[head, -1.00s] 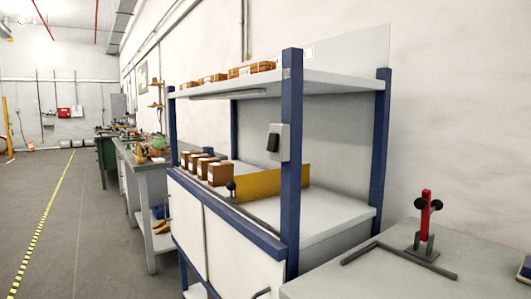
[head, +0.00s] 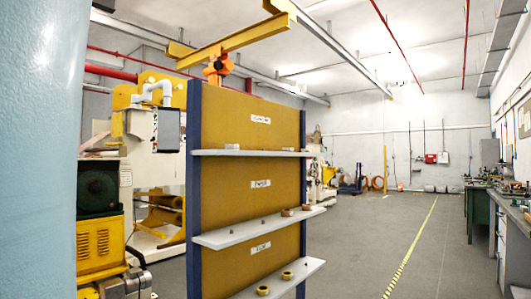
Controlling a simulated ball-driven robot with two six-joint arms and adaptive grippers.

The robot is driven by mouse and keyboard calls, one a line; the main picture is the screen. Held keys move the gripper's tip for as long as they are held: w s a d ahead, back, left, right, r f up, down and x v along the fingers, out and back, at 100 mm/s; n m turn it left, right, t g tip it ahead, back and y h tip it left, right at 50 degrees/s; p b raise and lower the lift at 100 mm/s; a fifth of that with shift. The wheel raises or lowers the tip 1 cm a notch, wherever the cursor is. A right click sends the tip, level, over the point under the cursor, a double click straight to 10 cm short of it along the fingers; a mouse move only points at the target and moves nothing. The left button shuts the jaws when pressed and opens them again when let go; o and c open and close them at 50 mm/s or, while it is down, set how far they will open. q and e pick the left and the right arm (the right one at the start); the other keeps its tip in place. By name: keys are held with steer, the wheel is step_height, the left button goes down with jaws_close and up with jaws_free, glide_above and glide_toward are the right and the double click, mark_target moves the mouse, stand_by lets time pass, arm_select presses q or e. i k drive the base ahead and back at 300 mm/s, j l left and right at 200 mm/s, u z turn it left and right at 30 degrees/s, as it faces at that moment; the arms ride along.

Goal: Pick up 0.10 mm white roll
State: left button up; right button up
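A yellow-brown display rack (head: 225,110) with blue posts stands left of centre in the head view. It has three pale shelves, each below a small white label too small to read. Small rolls sit on the top shelf (head: 270,154), one at its left (head: 232,147). Tan rolls sit on the middle shelf (head: 240,234), such as one near its right end (head: 307,207). Two more tan rolls, one of them at the front (head: 262,290), are on the bottom shelf. I cannot tell which roll is the white 0.10 mm one. Neither gripper is in view.
A pale blue rounded surface (head: 35,150) fills the left edge, close by. A yellow and white machine (head: 100,225) stands behind the rack. Workbenches (head: 490,215) line the right wall.

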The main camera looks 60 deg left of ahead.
mark_target(228, 146)
steer(key=i+j+u, duration=0.1)
steer(key=u, duration=0.35)
steer(key=i+u, duration=0.25)
steer(key=u, duration=0.2)
steer(key=i+u, duration=0.15)
steer(key=u, duration=0.3)
steer(key=i+u, duration=0.2)
steer(key=u, duration=0.3)
steer(key=i+l+u, duration=0.15)
steer(key=u, duration=0.3)
steer(key=i+l+u, duration=0.1)
steer(key=l+u, duration=0.15)
steer(key=u, duration=0.2)
steer(key=i+l+u, duration=0.2)
steer(key=l, duration=0.35)
steer(key=i+l+u, duration=0.2)
steer(key=l, duration=0.4)
steer(key=i+l+u, duration=0.2)
steer(key=l, duration=0.4)
steer(key=l+u, duration=0.15)
steer(key=l, duration=0.5)
steer(key=i+l+u, duration=0.2)
steer(key=l, duration=1.4)
steer(key=k, duration=0.05)
